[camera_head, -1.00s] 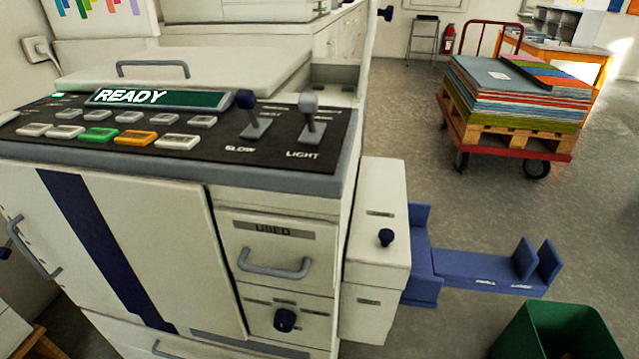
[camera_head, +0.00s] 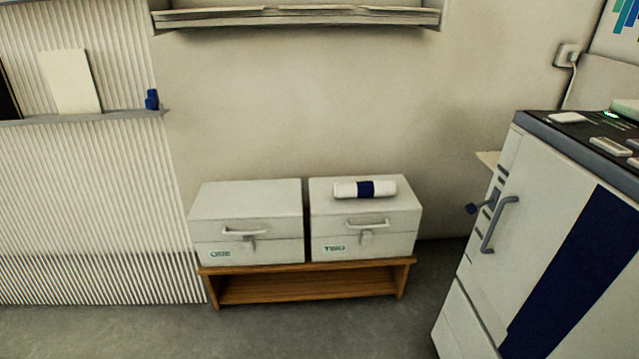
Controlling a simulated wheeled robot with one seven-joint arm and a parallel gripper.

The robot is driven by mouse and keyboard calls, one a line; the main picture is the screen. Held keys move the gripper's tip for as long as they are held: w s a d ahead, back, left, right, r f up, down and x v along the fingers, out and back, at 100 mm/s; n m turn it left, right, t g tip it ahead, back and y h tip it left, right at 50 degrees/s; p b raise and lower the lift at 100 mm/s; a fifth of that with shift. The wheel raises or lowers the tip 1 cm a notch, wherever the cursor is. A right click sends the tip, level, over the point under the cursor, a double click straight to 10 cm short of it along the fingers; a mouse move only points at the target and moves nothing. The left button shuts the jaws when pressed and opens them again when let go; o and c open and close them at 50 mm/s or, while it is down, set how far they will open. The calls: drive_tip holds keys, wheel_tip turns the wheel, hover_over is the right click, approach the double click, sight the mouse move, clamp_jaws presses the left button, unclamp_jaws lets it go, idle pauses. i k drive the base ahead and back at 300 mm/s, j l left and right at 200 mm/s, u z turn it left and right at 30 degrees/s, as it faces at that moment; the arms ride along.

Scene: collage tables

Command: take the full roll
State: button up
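A white roll with a dark blue band (camera_head: 350,189) lies on its side on the lid of the right-hand white box (camera_head: 330,215). From here I cannot tell whether it is a full roll. The box is closed, with a handle and a latch on its front. My gripper is not in view.
A similar closed white box (camera_head: 270,200) stands beside it on a low wooden bench (camera_head: 300,290). The large machine (camera_head: 545,235) stands at the right, its handle facing the boxes. A shelf (camera_head: 300,18) hangs above. The grey floor (camera_head: 330,335) in front is clear.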

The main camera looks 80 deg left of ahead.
sight(381, 189)
drive_tip(key=u, duration=2.05)
drive_tip(key=i+u, duration=0.2)
drive_tip(key=i+j+u, duration=0.1)
drive_tip(key=i+j, duration=0.15)
drive_tip(key=i, duration=0.2)
drive_tip(key=i+j+u, duration=0.1)
drive_tip(key=i, duration=0.35)
drive_tip(key=i+j+u, duration=0.1)
drive_tip(key=i+j, duration=0.15)
drive_tip(key=i, duration=0.2)
drive_tip(key=i+j+u, duration=0.1)
drive_tip(key=i, duration=0.35)
